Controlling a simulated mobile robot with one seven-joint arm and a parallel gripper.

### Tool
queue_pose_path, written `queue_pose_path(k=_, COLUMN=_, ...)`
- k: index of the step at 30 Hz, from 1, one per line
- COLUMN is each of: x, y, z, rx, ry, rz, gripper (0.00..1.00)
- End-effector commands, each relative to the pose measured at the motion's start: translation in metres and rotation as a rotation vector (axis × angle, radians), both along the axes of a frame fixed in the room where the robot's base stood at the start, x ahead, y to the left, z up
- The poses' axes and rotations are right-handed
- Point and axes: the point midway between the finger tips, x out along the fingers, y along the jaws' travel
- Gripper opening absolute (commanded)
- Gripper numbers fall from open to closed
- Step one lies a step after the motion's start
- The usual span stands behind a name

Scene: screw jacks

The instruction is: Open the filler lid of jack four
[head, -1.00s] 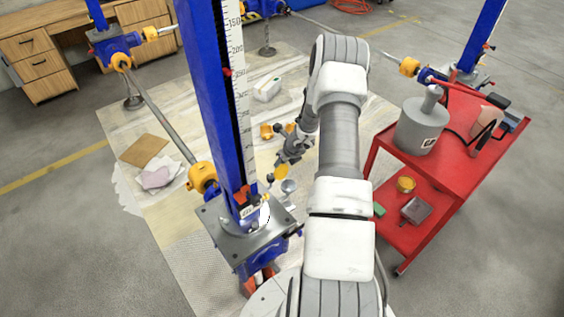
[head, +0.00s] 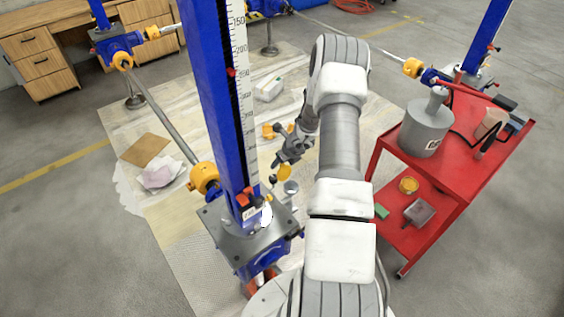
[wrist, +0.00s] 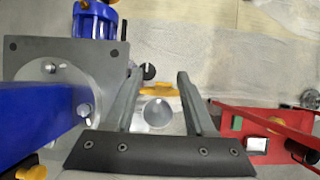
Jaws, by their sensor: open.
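The nearest jack has a blue column (head: 226,110) with a white scale, on a grey top plate (head: 226,238); its number is not readable. Beside the plate is a round silver disc or cup (head: 291,187), with a flat yellow piece (head: 284,172) just behind it. In the wrist view the silver disc (wrist: 157,113) lies between my fingers as seen from above, with the yellow piece (wrist: 158,91) beyond. I cannot tell which part is the filler lid. My gripper (head: 279,163) is open and empty, by the jack's right side; its fingers also show in the wrist view (wrist: 161,74).
A red cart (head: 475,125) with a grey can (head: 425,125) stands at the right. An orange coupling (head: 204,178) and a shaft (head: 157,112) adjoin the jack at left. Cardboard (head: 146,150) and a rag lie on the floor sheet. A wooden desk (head: 40,62) stands far left.

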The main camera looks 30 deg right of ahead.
Motion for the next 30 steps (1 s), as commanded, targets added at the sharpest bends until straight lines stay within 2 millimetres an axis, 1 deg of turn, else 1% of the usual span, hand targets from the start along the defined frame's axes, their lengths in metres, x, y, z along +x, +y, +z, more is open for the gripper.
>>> queue_pose_path(k=5, x=-0.002, y=-0.002, z=0.003, rx=-0.003, ry=0.002, rz=-0.003, gripper=0.55)
queue_pose_path(k=8, x=-0.006, y=-0.004, z=0.011, rx=-0.005, ry=0.002, rz=-0.003, gripper=0.55)
queue_pose_path(k=11, x=-0.012, y=-0.004, z=0.023, rx=-0.006, ry=0.002, rz=-0.004, gripper=0.55)
queue_pose_path(k=17, x=-0.030, y=-0.005, z=0.059, rx=-0.005, ry=0.001, rz=-0.003, gripper=0.55)
queue_pose_path(k=24, x=-0.054, y=-0.007, z=0.106, rx=-0.006, ry=0.000, rz=-0.002, gripper=0.55)
queue_pose_path(k=30, x=-0.071, y=-0.007, z=0.138, rx=-0.004, ry=-0.001, rz=-0.001, gripper=0.55)
